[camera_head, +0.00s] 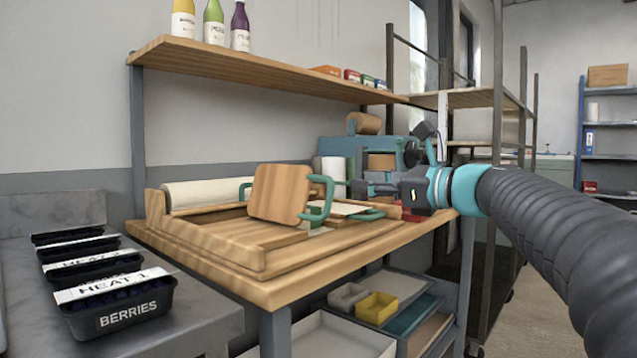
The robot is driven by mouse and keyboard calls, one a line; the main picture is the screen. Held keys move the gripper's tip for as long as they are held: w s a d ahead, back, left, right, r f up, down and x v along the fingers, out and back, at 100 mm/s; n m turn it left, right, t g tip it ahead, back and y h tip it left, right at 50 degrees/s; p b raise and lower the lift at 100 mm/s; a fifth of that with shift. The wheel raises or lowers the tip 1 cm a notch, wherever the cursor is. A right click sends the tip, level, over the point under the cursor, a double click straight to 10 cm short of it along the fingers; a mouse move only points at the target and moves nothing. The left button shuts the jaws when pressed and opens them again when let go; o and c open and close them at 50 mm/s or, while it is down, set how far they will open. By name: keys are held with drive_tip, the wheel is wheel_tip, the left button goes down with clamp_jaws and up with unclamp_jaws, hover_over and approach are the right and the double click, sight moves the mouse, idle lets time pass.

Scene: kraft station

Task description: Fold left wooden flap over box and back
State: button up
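A square wooden flap (279,193) stands raised and tilted above the wooden fixture (215,241) on the bench. A teal handle (327,195) sticks out from the flap's right side. Another teal handle (243,190) shows behind the flap at left, and a third (369,214) lies low at right with a pale panel (345,208). My gripper (358,187) is right of the raised flap, its dark fingers close to the flap's handle. Contact and finger opening are too small to tell. No box is clearly visible; the flap hides part of the fixture.
A cream roll (208,193) lies along the fixture's back. A teal machine (350,150) stands behind my gripper. A wooden shelf (250,72) with bottles hangs above. Black berry trays (118,308) sit on the left counter. Bins (376,307) are below the bench (290,287).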

sight(311, 177)
drive_tip(key=p+x, duration=0.1)
drive_tip(key=x, duration=1.2)
drive_tip(key=shift+w+a, duration=0.2)
drive_tip(key=shift+a, duration=0.05)
clamp_jaws()
